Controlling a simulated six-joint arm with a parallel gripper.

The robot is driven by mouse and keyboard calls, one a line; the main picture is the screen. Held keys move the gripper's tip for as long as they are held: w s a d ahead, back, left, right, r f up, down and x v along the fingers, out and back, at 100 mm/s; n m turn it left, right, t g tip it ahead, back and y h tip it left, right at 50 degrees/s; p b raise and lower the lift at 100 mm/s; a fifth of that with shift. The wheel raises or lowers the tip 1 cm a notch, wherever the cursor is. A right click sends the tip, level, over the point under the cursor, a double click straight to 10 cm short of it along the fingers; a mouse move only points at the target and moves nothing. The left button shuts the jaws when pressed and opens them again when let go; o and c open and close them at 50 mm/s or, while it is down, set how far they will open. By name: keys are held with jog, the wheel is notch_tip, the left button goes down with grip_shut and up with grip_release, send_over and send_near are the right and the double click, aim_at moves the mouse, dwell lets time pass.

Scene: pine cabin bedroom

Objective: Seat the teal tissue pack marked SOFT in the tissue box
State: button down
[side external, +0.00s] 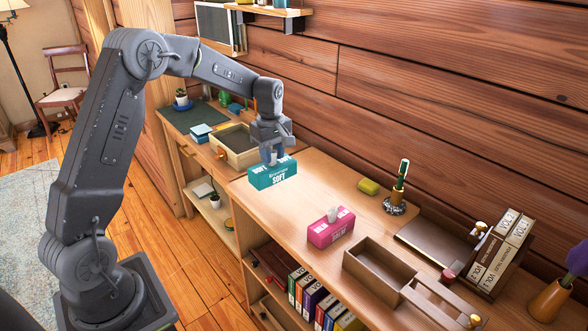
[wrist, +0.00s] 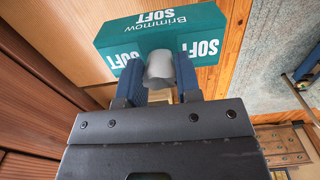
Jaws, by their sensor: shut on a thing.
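The teal tissue pack marked SOFT (side external: 272,174) hangs from my gripper (side external: 270,158), which is shut on it at its top, around the white tissue tuft. In the wrist view, the pack (wrist: 165,33) lies across the far side of the blue fingers (wrist: 158,82), with the pale tuft (wrist: 160,68) between them. The pack looks roughly level and raised near the desk's left part; its exact height is unclear. The tissue box (side external: 352,262) is a brown open-topped box on the desk at the right, apart from the pack. Its interior looks empty.
A pink tissue pack (side external: 328,234) stands on the desk between my gripper and the box. A brown slotted frame (side external: 432,306) lies right of the box. Behind are a yellow item (side external: 368,186), a pen holder (side external: 396,203) and upright books (side external: 497,252). Bare desk (side external: 310,185) lies between.

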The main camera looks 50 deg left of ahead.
jog(key=shift+s+a+r, duration=0.25)
jog(key=shift+a+r, duration=0.05)
jog(key=shift+a, duration=0.05)
jog(key=shift+r, duration=0.25)
notch_tip(320, 180, up, 5)
jog(key=shift+w+d+f, duration=0.1)
jog(key=shift+d+f, duration=0.05)
jog(key=w+d+m, duration=0.3)
jog(key=d+m, duration=0.2)
jog(key=d, duration=0.4)
jog(key=w+d+m, duration=0.2)
jog(key=d+m, duration=0.2)
jog(key=d, duration=0.5)
jog(key=m, duration=0.9)
send_over(385, 252)
jog(key=s+d, duration=0.1)
jog(key=s, duration=0.2)
jog(key=shift+s+d+f, duration=0.1)
jog(key=shift+d+f, duration=0.05)
jog(key=shift+f, duration=3.65)
jog(key=shift+s+d+f, duration=0.1)
jog(key=shift+f, duration=3.65)
